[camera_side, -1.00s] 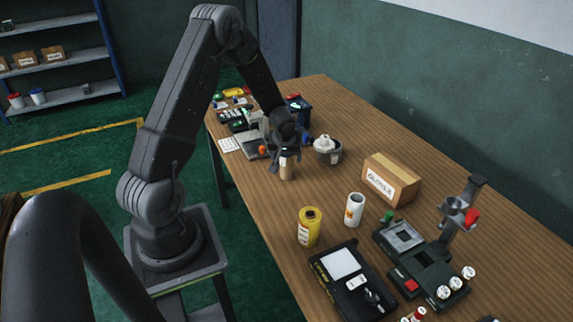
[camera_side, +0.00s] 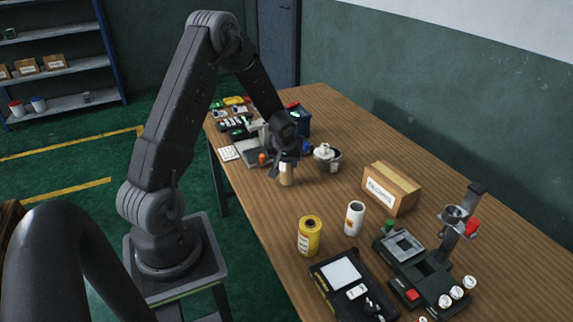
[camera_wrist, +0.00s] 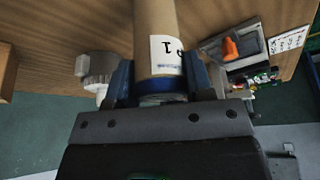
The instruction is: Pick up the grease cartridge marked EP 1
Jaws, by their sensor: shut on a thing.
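The grease cartridge (camera_wrist: 155,30) is a tan cylinder between my gripper's fingers in the wrist view. Its white label shows "1" and part of a letter that looks like P; the rest is turned away. My gripper (camera_wrist: 163,82) is shut on it, with a blue finger on each side. In the side view my gripper (camera_side: 285,157) points down over the wooden table (camera_side: 340,265), and the pale cartridge (camera_side: 286,174) stands upright below it. I cannot tell whether its base touches the table.
A white-topped pot (camera_side: 327,157) stands close to the right of the cartridge. A yellow can (camera_side: 309,236), a white cylinder (camera_side: 354,218) and a cardboard box (camera_side: 391,187) stand nearer the camera. Several devices (camera_side: 242,128) crowd the far end. Table between cartridge and yellow can is clear.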

